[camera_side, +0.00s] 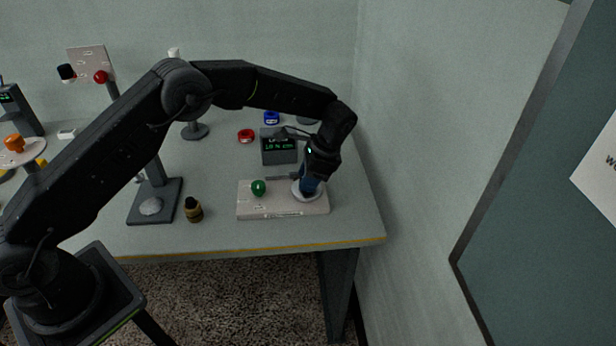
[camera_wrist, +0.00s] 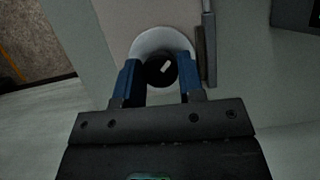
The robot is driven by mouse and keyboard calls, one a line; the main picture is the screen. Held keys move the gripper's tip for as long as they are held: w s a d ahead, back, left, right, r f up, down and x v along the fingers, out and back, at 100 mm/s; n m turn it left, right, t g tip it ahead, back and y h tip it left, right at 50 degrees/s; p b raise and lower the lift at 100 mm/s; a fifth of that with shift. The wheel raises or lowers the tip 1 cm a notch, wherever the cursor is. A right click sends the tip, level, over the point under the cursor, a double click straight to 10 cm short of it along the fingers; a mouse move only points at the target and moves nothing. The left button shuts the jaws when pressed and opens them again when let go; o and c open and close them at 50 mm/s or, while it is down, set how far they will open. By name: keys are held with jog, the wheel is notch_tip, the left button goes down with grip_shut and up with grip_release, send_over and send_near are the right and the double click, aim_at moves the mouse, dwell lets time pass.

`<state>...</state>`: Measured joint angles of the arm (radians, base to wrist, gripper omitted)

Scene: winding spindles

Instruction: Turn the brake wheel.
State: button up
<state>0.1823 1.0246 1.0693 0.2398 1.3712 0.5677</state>
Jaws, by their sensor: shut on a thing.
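The brake wheel shows in the wrist view as a dark round knob (camera_wrist: 158,77) with a short white mark on top, over a white round disc (camera_wrist: 150,40). In the side view, the white disc (camera_side: 300,194) shows at the right end of a pale base plate (camera_side: 285,209), and the knob is hidden by my gripper. My gripper (camera_side: 309,190) points down at it, with its blue fingers (camera_wrist: 160,76) on either side of the knob, shut on it.
A green ball knob (camera_side: 258,187) sits on the plate's left part. A dark display box (camera_side: 279,147) with green text stands behind. A brown, black-topped piece (camera_side: 193,211) stands to the left. A wall is at right.

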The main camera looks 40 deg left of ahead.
jog(key=o, duration=0.9)
jog(key=shift+v, duration=6.95)
